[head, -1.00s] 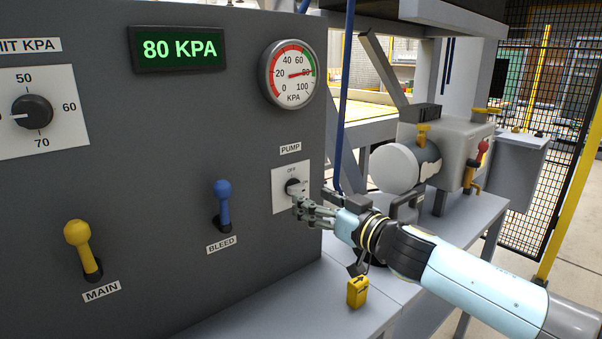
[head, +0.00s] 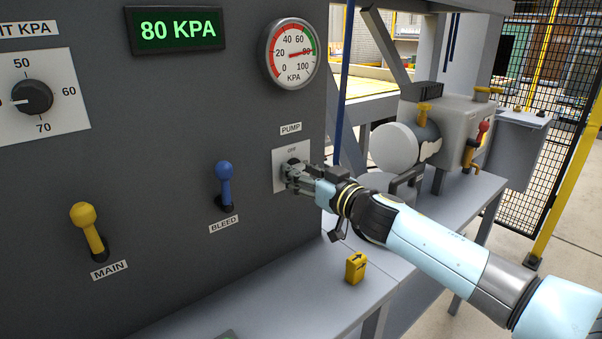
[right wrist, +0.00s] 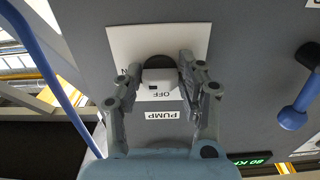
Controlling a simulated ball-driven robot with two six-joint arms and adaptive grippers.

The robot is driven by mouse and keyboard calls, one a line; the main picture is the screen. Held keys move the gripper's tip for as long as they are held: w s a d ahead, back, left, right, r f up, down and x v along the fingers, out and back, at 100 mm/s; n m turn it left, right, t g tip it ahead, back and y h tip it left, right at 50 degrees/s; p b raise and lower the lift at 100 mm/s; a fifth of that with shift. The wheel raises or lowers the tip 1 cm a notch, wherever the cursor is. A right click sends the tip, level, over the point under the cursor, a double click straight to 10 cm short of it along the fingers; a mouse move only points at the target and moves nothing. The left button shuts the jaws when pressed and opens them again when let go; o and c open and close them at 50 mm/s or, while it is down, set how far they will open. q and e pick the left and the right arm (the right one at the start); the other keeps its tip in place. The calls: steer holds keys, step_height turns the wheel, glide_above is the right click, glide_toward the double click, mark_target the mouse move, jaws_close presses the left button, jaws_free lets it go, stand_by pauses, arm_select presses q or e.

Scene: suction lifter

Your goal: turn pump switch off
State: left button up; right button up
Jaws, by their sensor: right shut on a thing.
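The pump switch is a dark rotary knob on a white plate (head: 279,158) marked OFF, below the PUMP label on the dark panel. In the head view my right gripper (head: 290,176) covers most of the knob. In the right wrist view the knob (right wrist: 160,66) sits between the two fingers of my right gripper (right wrist: 162,82), which are shut on it. The picture there is upside down, with OFF below the knob. Which way the knob points is hard to tell. My left gripper is not in view.
The panel carries a blue BLEED lever (head: 224,182), a yellow MAIN lever (head: 88,230), a limit knob (head: 32,97), a gauge (head: 292,54) and a display (head: 176,29) reading 80 KPA. A yellow block (head: 356,267) lies on the grey bench below my arm.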

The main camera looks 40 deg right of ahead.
steer(key=shift+c, duration=0.9)
steer(key=shift+n, duration=0.4)
steer(key=n, duration=0.2)
steer(key=shift+n, duration=0.4)
steer(key=n, duration=0.5)
steer(key=shift+d, duration=0.15)
steer(key=n, duration=0.5)
steer(key=shift+r+n, duration=0.1)
steer(key=shift+n, duration=2.1)
